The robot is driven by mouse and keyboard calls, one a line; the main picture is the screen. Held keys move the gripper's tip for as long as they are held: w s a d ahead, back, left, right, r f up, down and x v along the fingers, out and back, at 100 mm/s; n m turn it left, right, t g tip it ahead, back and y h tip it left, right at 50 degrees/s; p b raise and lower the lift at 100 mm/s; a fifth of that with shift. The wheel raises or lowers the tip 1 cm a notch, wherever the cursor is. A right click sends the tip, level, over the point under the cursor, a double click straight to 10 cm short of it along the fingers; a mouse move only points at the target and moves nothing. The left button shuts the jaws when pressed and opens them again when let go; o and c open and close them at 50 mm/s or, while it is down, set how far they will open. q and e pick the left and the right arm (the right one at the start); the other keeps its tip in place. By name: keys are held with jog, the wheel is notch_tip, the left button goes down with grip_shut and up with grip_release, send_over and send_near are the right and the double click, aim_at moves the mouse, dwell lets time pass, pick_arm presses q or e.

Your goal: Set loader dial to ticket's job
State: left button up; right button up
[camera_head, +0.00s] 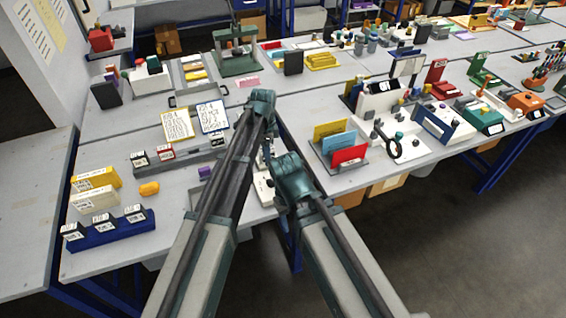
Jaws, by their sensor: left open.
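A yellow card (177,126) and a white card (211,116) with handwriting stand side by side on the left bench; their text is too small to read. I cannot pick out the loader dial for certain. A white machine (380,103) with a small dark display stands right of centre. A white-based device (265,188) is mostly hidden behind my arms. My left gripper (268,152) hangs below its teal wrist, between my two arms, and is open; its fingertips are hard to make out. My right arm ends beside it, its fingers hidden behind its wrist.
Red, blue and yellow panels (338,146) stand in a rack right of my arms. A blue holder (108,232) with labelled blocks, an orange piece (149,189) and yellow boxes (95,178) are at left. A green press (236,52) stands behind. Dark floor is free at lower right.

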aim_at(269, 180)
pick_arm(q)
jog(key=shift+w+d, duration=0.25)
jog(key=shift+w, duration=0.15)
notch_tip(269, 180, down, 14)
jog(key=b, duration=1.4)
jog(key=shift+r, duration=0.15)
jog(key=shift+c, duration=0.2)
grip_shut()
